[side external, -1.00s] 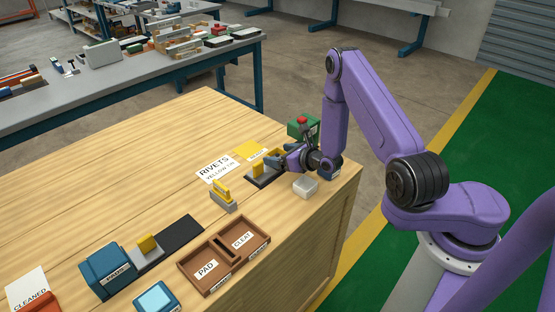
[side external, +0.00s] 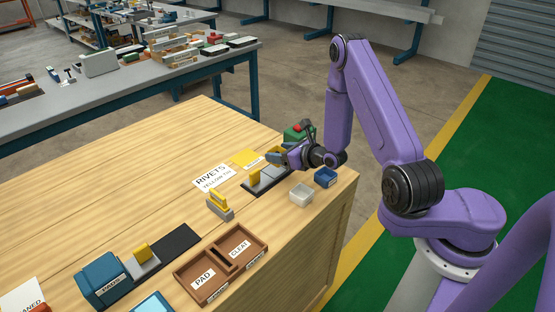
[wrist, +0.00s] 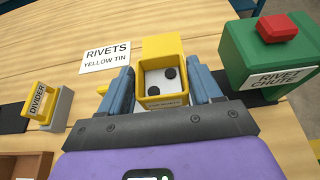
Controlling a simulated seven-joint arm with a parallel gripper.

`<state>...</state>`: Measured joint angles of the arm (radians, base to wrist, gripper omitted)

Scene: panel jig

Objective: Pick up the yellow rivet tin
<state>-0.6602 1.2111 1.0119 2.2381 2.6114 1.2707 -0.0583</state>
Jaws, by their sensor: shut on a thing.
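The yellow rivet tin (wrist: 163,82) sits between the two blue fingers of my gripper (wrist: 163,84) in the wrist view. Its open top shows two dark round pieces inside, and a small label is on its near rim. My gripper is shut on the tin. In the side view my gripper (side external: 279,156) is at the far right part of the bench, beside the green rivet chute. The tin shows there only as a small yellow patch (side external: 276,149) by the fingers. I cannot tell how far it is above the bench.
The green rivet chute (wrist: 262,55) with a red top stands close on the right. A yellow square (side external: 246,158) and a RIVETS card (side external: 214,178) lie flat nearby. A white tray (side external: 301,194) and a blue bin (side external: 325,177) are near the edge. A divider holder (wrist: 45,105) stands left.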

